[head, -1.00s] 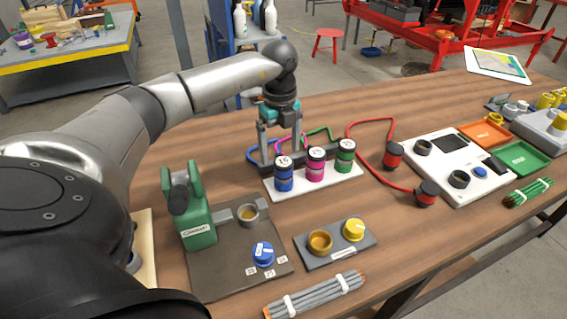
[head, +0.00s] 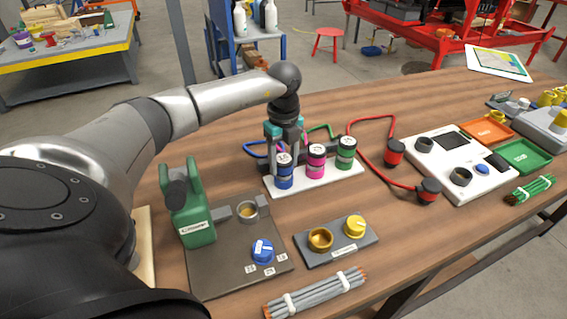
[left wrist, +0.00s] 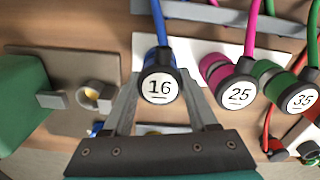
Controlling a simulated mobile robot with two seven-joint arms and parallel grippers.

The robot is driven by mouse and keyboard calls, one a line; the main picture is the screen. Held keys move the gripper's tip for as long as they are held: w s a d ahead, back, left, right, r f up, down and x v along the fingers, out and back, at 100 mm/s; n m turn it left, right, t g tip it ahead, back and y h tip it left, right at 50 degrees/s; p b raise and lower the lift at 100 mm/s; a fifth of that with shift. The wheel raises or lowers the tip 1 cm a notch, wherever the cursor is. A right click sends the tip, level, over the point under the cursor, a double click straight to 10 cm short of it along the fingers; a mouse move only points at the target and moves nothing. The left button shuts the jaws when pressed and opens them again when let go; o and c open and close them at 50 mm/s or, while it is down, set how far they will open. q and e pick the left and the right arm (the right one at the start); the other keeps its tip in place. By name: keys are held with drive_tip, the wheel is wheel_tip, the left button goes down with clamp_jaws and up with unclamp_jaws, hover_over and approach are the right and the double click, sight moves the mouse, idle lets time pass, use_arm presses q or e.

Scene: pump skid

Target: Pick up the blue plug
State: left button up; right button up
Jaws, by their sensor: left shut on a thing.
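The blue plug (head: 284,176), marked 16 on its top, stands upright on a white strip (head: 330,176) with a blue cable running from it. In the left wrist view the blue plug (left wrist: 158,86) sits between the fingers of my left gripper (left wrist: 160,100), which are shut on it. In the head view my left gripper (head: 284,150) comes down over the plug from behind and hides part of it. A magenta plug (head: 316,160) marked 25 and a green plug (head: 346,152) stand to its right. My right gripper is not in view.
A green tool (head: 188,205) on a dark plate stands to the left. A grey block with a gold socket and yellow knob (head: 355,226) lies in front. Grey rods (head: 315,294) lie near the front edge.

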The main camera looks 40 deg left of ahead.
use_arm(q)
drive_tip(key=c, duration=0.5)
clamp_jaws()
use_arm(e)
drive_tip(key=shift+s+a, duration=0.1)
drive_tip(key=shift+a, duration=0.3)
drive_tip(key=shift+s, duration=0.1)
use_arm(q)
drive_tip(key=shift+r, duration=0.55)
wheel_tip(320, 180, up, 19)
drive_tip(key=p, duration=0.3)
drive_tip(key=shift+p, duration=0.4)
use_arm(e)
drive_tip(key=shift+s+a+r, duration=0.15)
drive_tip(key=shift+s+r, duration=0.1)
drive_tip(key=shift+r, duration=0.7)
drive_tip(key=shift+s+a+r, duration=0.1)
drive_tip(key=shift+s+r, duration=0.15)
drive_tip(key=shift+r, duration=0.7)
